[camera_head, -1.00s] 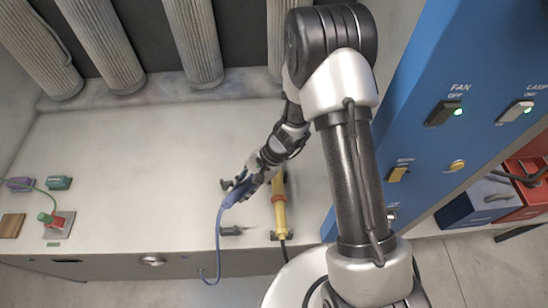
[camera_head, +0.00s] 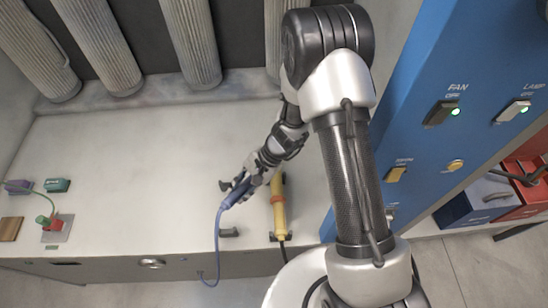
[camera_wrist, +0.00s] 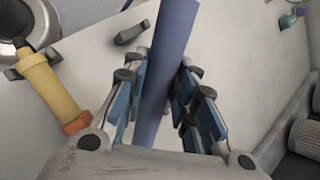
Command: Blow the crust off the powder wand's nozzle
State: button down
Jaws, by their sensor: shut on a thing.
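My gripper (camera_head: 243,184) is shut on a blue tool (camera_head: 234,194) with a blue hose from its lower end. In the wrist view, the blue tool (camera_wrist: 168,62) runs between the two finger pads of my gripper (camera_wrist: 160,85). The yellow powder wand (camera_head: 279,210) lies just right of it, with an orange-brown collar and a dark cable at its near end. The wand (camera_wrist: 48,84) also shows at the left of the wrist view. The far end of the wand is partly hidden by my arm, and I cannot make out any crust.
A dark bracket (camera_head: 229,232) is near the bench's front edge. At the left are a red-and-green item (camera_head: 50,221), a purple block (camera_head: 18,186), a green block (camera_head: 57,185) and a wooden block (camera_head: 11,229). A blue switch panel (camera_head: 430,75) rises at the right. The middle bench is clear.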

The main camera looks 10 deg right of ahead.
jog(key=shift+r, duration=0.1)
jog(key=s+r, duration=0.6)
jog(key=s, duration=0.2)
jog(key=shift+a+b, duration=0.3)
jog(key=shift+f, duration=0.1)
